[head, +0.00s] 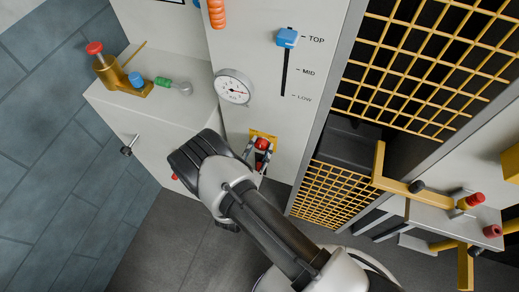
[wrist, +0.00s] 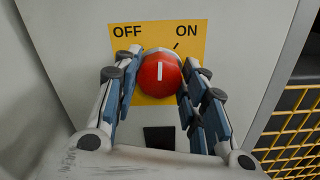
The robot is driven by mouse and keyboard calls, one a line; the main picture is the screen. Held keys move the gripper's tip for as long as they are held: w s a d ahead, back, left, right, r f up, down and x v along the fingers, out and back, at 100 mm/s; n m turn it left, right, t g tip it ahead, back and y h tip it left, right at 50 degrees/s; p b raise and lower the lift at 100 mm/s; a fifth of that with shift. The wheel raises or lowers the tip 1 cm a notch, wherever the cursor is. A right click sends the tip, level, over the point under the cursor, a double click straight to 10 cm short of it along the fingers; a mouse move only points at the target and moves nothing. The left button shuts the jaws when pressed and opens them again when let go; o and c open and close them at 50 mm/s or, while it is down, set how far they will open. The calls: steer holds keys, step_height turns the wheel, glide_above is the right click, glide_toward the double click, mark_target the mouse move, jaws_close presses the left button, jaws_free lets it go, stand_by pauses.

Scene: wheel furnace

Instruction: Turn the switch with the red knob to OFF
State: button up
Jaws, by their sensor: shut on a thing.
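The red knob (wrist: 160,76) sits on a yellow plate (wrist: 160,29) marked OFF at upper left and ON at upper right. A white line on the knob stands about upright in the wrist view, between the two words. A short black tick shows on the plate toward ON. My gripper (wrist: 154,92) is shut on the knob, one finger on its left side and one on its right. In the head view the knob (head: 262,144) shows low on the white panel, with my gripper (head: 258,154) around it. The knob's base is hidden.
Above the knob on the panel are a round gauge (head: 233,87) and a blue slider (head: 287,38) at TOP. A ledge (head: 150,107) with valves stands left. Yellow grating (head: 335,193) is close on the right. A handle (head: 129,148) juts out below the ledge.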

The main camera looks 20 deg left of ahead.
steer(key=n, duration=0.3)
steer(key=shift+n+b, duration=0.3)
steer(key=shift+a+r+n+b, duration=0.1)
steer(key=shift+n+b, duration=0.2)
steer(key=shift+n, duration=1.7)
steer(key=o, duration=1.1)
steer(key=shift+c, duration=0.2)
steer(key=s, duration=1.2)
steer(key=shift+a, duration=0.45)
